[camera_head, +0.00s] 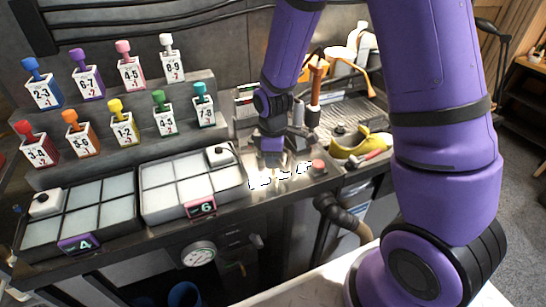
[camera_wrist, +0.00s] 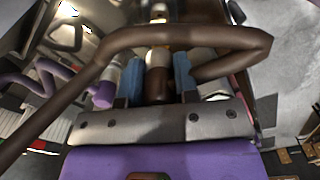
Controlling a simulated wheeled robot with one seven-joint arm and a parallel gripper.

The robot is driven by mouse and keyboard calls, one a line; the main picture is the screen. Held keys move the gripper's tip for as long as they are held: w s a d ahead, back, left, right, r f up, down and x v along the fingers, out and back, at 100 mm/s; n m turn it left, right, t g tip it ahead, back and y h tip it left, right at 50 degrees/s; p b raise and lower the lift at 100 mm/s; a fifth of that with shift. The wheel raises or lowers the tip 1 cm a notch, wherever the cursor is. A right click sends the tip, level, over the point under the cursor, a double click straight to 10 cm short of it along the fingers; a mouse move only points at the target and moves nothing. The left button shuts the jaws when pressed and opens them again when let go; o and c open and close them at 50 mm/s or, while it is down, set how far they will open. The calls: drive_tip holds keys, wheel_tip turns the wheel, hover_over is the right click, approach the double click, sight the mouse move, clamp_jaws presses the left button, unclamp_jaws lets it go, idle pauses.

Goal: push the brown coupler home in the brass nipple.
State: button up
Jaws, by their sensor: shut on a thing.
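My gripper (camera_wrist: 157,72) is shut on the brown coupler (camera_wrist: 158,84), with a blue pad on each side of it. The coupler has a dark brown body and a pale band, and its brown hose loops across the wrist view. A shiny, brassy metal piece (camera_wrist: 158,12), which looks like the brass nipple, lies in line beyond the coupler's far end. I cannot tell whether the coupler is fully seated on it. In the head view my gripper (camera_head: 270,156) is low over the bench's front strip; the coupler and nipple cannot be made out there.
A red button (camera_head: 318,167) stands just right of my gripper. A yellow item (camera_head: 362,146) lies further right. Sorting trays (camera_head: 190,210) and rows of numbered, coloured-top blocks (camera_head: 123,130) fill the left. A round gauge (camera_head: 198,253) and a dark pipe (camera_head: 340,215) are below the bench edge.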

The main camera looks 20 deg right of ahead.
drive_tip(key=shift+f, duration=1.8)
idle(0.6)
drive_tip(key=o, duration=0.9)
drive_tip(key=shift+o, duration=0.2)
drive_tip(key=shift+r, duration=0.1)
wheel_tip(320, 180, up, 11)
drive_tip(key=shift+f, duration=0.15)
